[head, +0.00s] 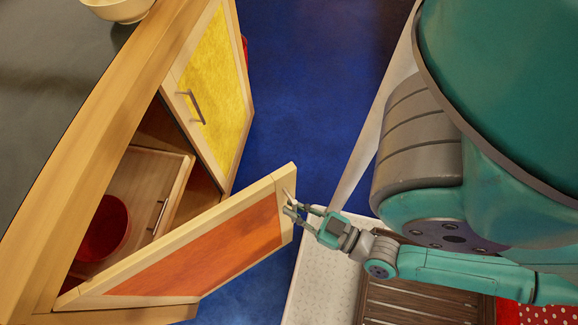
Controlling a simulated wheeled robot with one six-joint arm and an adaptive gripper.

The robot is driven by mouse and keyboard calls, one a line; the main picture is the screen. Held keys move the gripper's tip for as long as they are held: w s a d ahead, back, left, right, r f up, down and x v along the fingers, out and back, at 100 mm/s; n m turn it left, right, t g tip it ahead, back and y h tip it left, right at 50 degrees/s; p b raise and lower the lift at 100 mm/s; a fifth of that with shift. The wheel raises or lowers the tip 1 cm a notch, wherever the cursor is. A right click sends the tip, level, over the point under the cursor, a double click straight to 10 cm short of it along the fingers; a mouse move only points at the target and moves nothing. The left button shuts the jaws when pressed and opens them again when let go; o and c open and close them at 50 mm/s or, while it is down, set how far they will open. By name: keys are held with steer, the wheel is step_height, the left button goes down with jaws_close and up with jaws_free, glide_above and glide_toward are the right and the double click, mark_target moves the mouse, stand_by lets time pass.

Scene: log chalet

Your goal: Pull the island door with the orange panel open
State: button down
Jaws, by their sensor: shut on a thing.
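The island door with the orange panel (205,255) stands swung out from the island, its hinged side at the lower left and its free edge at the right. My gripper (290,208) is shut at the free edge, near the door's top right corner. Behind the door, the open compartment shows a wooden drawer front with a metal handle (159,217) and a red bowl (104,228).
A yellow-panel door (216,85) with a metal handle is beside the opening. The island's dark worktop (55,85) carries a cream bowl (118,9) at its far end. Blue floor (310,90) is clear beyond the door. A slatted wooden surface (420,303) and red dotted cloth lie lower right.

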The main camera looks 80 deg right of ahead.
steer(key=shift+s+a+r, duration=0.1)
steer(key=shift+s+a, duration=0.1)
steer(key=shift+a, duration=0.25)
steer(key=c, duration=1.2)
jaws_free()
steer(key=v, duration=1.2)
